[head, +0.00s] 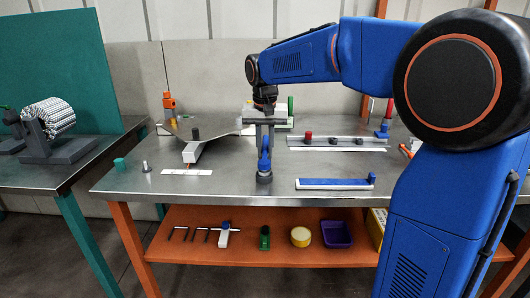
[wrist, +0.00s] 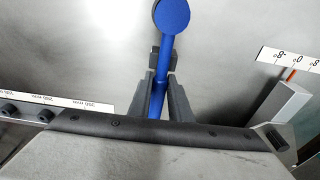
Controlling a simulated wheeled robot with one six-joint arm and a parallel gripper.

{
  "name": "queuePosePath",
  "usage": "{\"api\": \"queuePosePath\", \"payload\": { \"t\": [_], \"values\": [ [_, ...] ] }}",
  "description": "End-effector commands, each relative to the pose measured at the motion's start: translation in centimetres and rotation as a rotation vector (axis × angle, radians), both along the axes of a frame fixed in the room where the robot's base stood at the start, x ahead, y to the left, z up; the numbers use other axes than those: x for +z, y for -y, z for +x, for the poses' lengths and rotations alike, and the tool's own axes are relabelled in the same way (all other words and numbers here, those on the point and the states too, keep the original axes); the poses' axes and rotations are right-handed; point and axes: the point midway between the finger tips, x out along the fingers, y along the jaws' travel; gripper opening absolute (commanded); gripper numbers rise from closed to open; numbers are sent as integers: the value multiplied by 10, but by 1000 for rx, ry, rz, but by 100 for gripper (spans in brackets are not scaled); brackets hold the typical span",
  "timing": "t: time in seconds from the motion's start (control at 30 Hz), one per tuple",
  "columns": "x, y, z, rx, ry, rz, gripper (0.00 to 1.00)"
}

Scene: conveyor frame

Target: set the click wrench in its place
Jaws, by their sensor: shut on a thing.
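The click wrench (head: 265,158) appears to be the blue tool in my gripper, hanging below it over the middle of the steel table. In the wrist view it is a blue rod with a round blue end (wrist: 172,16). My gripper (head: 265,146) is shut on the rod, and its two grey fingers (wrist: 164,92) lie on either side of it. The lower end has a dark round part; whether it touches the table I cannot tell. A long blue bar with a white edge and an upright blue end block (head: 335,184) lies right of the gripper; whether it is the wrench's place is unclear.
A rail with red and black knobs (head: 337,142) lies behind on the right. The orange shelf (head: 270,252) below holds several items.

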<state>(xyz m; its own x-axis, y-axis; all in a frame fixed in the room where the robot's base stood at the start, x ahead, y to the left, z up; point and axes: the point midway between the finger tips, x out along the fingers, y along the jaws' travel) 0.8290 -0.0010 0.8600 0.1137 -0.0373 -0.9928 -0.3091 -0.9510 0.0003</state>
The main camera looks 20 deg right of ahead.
Motion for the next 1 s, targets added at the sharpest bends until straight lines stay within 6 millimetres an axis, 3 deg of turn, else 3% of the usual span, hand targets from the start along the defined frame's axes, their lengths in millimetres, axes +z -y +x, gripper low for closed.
{"api": "queuePosePath", "payload": {
  "t": [0.4,0.6,0.77,1.0],
  "values": [
    [69,0,1,0,3,1,0],
    [91,0,0,0,2,0,0],
    [90,0,0,0,3,-1,0],
    [68,0,-1,0,12,-4,0]
  ]
}}
